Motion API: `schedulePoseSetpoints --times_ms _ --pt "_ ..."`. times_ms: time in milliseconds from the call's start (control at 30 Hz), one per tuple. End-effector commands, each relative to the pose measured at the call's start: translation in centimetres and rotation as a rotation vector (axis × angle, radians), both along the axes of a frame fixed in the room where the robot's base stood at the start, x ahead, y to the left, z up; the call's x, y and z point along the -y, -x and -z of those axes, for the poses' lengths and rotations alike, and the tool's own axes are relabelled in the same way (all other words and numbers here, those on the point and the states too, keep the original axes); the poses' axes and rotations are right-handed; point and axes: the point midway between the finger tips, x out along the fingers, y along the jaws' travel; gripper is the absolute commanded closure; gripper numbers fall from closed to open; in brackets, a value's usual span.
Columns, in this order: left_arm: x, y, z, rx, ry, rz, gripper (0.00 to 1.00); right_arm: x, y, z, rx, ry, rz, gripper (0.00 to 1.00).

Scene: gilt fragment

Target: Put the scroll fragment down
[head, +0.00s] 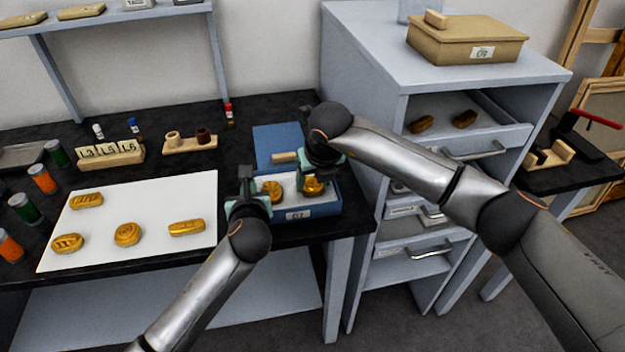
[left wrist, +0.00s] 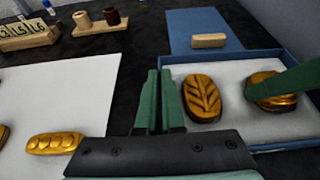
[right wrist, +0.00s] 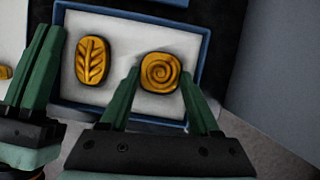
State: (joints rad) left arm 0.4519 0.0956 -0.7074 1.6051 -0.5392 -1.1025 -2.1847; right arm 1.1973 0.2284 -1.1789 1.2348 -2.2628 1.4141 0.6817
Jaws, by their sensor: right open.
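The scroll fragment, a gilt piece with a spiral relief (right wrist: 160,72), lies on the white padding in the right half of the blue box (head: 322,211). It is partly hidden in the head view (head: 313,187). My right gripper (right wrist: 158,80) is open, with its fingers low on either side of the fragment's near end; I cannot tell whether they touch it. A gilt leaf fragment (right wrist: 93,61) lies beside it in the left half. My left gripper (left wrist: 159,75) is shut and empty, just left of the box.
The blue lid (head: 275,140) with a wooden handle lies behind the box. A white mat (head: 150,205) at left holds several gilt fragments. Jars line the left.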

Motion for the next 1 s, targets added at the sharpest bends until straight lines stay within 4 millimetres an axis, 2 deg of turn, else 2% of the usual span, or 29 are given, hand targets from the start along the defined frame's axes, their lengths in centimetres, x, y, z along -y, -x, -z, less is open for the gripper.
schedulePoseSetpoints --times_ms 300,500,700,1000 --pt "-0.3 -0.1 -0.1 0.001 -0.002 -0.007 1.00 0.5 2.7 -6.9 0.003 0.000 -0.006 0.09" --pt "-0.3 -0.1 0.0 -0.001 -0.003 -0.007 1.00 0.8 3.9 -9.9 0.004 -0.001 -0.005 0.09" --pt "-0.3 -0.1 0.0 -0.002 -0.003 -0.007 1.00 0.8 4.3 -10.9 0.003 -0.002 -0.006 0.09" --pt "-0.3 -0.1 0.1 -0.003 -0.003 -0.008 1.00 0.8 4.3 -11.0 0.003 -0.002 -0.006 0.09"
